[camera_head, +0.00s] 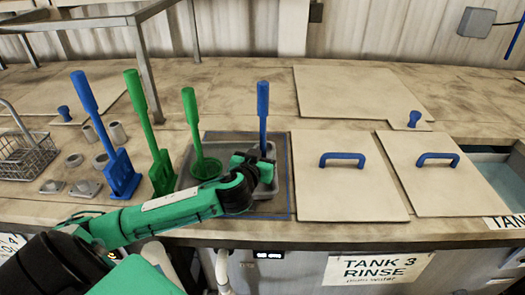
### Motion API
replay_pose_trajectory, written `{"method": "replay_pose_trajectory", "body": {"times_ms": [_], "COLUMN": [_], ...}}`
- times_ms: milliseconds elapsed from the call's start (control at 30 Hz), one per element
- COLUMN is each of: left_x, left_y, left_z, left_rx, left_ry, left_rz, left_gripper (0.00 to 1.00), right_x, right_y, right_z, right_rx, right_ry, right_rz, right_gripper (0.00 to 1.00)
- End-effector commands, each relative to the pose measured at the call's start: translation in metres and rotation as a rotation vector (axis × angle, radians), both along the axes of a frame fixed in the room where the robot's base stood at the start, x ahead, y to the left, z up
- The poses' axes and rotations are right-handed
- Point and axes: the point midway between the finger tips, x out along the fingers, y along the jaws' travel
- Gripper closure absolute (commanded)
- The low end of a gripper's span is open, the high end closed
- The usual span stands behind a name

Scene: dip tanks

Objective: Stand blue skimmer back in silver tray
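A blue skimmer handle (263,108) stands about upright behind my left gripper, at the silver tray (270,189). Its lower end is hidden behind the gripper, so I cannot tell whether it rests on the tray floor. My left gripper (257,166) reaches in from the left, over the tray and at the foot of the handle. Its fingers overlap the handle in the picture, and I cannot tell whether they are closed on it. My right gripper is not in view.
A green ladle (192,125), green paddle (145,120) and blue paddle (92,115) stand left of the tray. A wire basket (25,155) is at the far left. Lids with blue handles (342,157) (437,157) lie right of the tray. An open tank (500,175) is at the far right.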

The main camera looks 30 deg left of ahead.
Motion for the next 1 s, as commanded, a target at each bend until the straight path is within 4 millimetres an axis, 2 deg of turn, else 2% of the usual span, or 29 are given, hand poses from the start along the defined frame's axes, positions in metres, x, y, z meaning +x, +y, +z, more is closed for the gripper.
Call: {"method": "replay_pose_trajectory", "body": {"times_ms": [33, 67, 133, 500, 533, 600, 800, 1000], "left_x": [0.0, -0.001, -0.016, -0.09, -0.091, -0.097, -0.109, -0.114], "left_y": [0.0, 0.0, -0.004, -0.022, -0.022, -0.023, -0.026, -0.027], "left_z": [0.009, 0.011, 0.004, 0.021, 0.028, 0.03, 0.031, 0.03], "left_rx": [0.002, 0.001, -0.001, -0.002, 0.0, 0.0, 0.0, 0.001], "left_ry": [-0.001, -0.001, 0.0, -0.007, -0.004, -0.004, -0.007, -0.009], "left_rz": [0.0, 0.0, -0.003, 0.0, 0.001, 0.002, 0.001, 0.002], "left_gripper": [0.63, 0.63, 0.63, 0.63, 0.63, 0.63, 0.63, 0.63], "right_x": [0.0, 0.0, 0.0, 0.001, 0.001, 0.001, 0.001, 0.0], "right_y": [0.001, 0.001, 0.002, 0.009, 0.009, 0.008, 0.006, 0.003], "right_z": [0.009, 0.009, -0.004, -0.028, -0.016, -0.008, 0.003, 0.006], "right_rx": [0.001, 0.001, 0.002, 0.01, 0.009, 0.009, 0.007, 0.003], "right_ry": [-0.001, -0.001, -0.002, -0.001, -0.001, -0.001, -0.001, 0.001], "right_rz": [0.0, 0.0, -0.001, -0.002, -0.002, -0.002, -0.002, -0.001], "right_gripper": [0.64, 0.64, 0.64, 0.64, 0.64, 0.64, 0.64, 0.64]}}
